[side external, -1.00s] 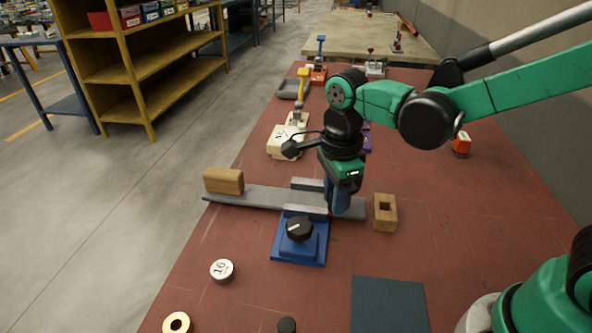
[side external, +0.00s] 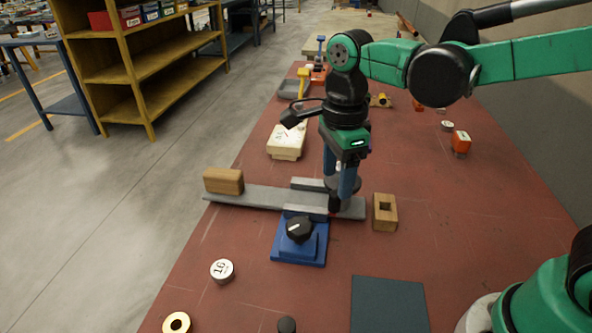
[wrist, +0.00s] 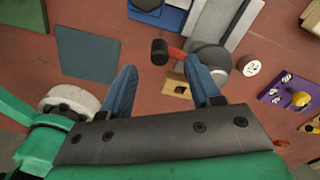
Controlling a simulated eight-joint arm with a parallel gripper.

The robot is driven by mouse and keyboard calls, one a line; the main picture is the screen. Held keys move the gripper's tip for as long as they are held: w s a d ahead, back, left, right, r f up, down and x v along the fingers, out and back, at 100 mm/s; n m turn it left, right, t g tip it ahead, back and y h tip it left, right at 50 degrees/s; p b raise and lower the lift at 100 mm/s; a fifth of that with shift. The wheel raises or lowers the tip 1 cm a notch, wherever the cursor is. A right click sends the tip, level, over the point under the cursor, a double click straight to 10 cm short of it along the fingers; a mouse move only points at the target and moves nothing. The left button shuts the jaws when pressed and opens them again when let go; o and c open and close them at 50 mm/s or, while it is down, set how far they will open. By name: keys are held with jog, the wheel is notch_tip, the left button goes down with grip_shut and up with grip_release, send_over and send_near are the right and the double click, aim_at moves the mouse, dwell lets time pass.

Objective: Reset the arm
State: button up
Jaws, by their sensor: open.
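My gripper (side external: 342,197) is open and points down over the right end of a grey plank (side external: 255,198). In the wrist view its two blue fingers (wrist: 162,72) are spread apart with nothing held between them. In the side view the fingers partly hide this weight. My arm reaches in from the right, with the elbow raised above the table.
A wooden block (side external: 223,181) stands on the plank's left end. A blue stand (side external: 300,252) with a black knob is in front. A holed wooden block (side external: 385,212) is close right of my gripper. A dark mat (side external: 388,305) lies nearer. The table's right middle is largely clear.

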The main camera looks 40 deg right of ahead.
jog(key=shift+r, duration=0.6)
jog(key=s+d+n+t, duration=0.3)
jog(key=d+n+t, duration=0.3)
jog(key=n, duration=1.5)
jog(key=shift+s+d+f+t, duration=0.15)
jog(key=shift+s+d+t, duration=0.05)
jog(key=shift+t, duration=0.4)
